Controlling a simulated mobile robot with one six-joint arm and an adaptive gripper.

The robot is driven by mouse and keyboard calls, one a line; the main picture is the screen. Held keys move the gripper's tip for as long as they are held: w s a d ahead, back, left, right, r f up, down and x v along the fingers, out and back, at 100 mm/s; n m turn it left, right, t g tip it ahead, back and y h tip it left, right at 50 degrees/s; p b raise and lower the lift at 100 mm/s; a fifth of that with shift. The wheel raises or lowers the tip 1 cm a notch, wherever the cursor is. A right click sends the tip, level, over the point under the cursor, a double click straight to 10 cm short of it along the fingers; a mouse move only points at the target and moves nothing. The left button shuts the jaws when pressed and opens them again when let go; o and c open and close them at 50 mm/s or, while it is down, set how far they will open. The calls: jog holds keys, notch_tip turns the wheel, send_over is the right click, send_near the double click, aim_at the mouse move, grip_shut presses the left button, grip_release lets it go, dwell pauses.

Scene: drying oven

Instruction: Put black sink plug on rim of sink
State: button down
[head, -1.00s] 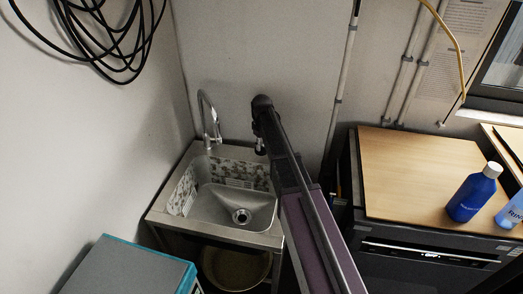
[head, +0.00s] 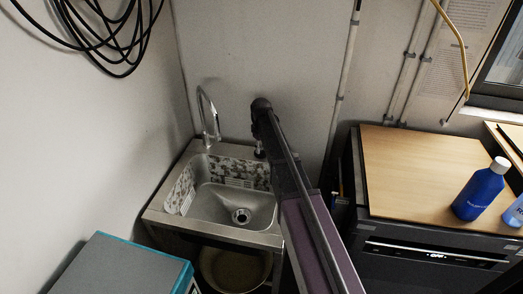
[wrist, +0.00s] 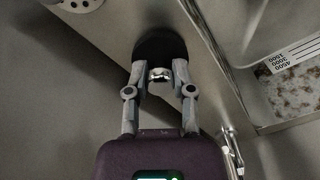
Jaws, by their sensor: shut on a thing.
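The steel sink (head: 215,205) stands in the corner in the head view, with its rim (head: 212,233) around the basin. My gripper (head: 260,150) is above the back right part of the rim, partly hidden by my arm. In the wrist view, my gripper (wrist: 160,72) is shut on the small metal knob of the black sink plug (wrist: 160,48). The plug's dark round body lies beyond the fingertips, over the steel rim (wrist: 215,75). I cannot tell whether it touches the rim.
The tap (head: 209,115) rises at the sink's back left. A grey and teal box (head: 125,268) stands at front left. A wooden-topped cabinet (head: 415,170) with a blue bottle (head: 481,192) is to the right.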

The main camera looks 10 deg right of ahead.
aim_at(261, 146)
jog(key=shift+f, duration=0.15)
jog(key=shift+c, duration=2.4)
grip_release()
jog(key=shift+r, duration=0.25)
notch_tip(261, 146, up, 12)
jog(key=p, duration=1.2)
jog(key=s+d+m, duration=0.1)
jog(key=s+m, duration=0.5)
jog(key=s, duration=2.2)
jog(key=shift+s+d, duration=0.3)
jog(key=shift+s, duration=0.05)
